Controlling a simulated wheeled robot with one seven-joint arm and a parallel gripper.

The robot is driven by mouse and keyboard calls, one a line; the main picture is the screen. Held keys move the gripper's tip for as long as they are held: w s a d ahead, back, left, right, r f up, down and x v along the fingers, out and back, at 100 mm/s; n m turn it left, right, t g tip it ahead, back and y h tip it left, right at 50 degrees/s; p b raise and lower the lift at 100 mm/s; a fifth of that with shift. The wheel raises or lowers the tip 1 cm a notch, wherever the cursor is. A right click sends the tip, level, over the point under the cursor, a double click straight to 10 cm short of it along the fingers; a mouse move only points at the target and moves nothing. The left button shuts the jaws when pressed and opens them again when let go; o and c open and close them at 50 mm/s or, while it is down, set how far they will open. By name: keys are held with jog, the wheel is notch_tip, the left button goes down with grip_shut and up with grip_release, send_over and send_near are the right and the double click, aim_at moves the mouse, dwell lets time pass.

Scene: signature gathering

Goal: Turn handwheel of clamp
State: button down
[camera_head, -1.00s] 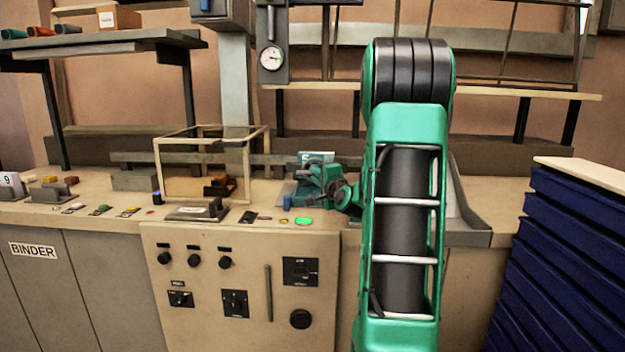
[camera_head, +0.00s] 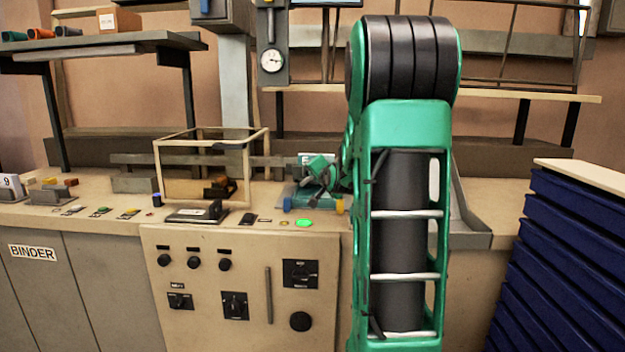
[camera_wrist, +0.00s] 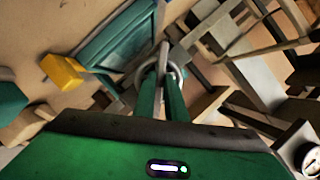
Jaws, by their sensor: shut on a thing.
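The clamp has a teal bed (camera_head: 300,195), seen in the head view on the bench left of my arm. The bed also shows in the wrist view (camera_wrist: 115,38), with a yellow block (camera_wrist: 62,72) at its near left corner. The handwheel (camera_wrist: 142,72) is a small grey ring with a bar through its middle. My gripper (camera_wrist: 162,88) has its two green fingers shut on the handwheel, with the ring showing on both sides of the tips. In the head view my gripper (camera_head: 320,170) is over the clamp, and the handwheel is hard to make out there.
A box-shaped frame (camera_head: 264,150) stands left of the clamp on the bench. A lit green button (camera_head: 303,223) and a small blue piece (camera_head: 287,204) are in front of the clamp. Blue stacked trays (camera_head: 570,250) stand at the right.

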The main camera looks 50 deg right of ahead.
jog(key=shift+s+d+f, duration=0.1)
dwell(0.3)
jog(key=c, duration=1.8)
grip_release()
jog(key=v, duration=1)
jog(key=shift+s+a, duration=0.2)
jog(key=shift+a, duration=0.1)
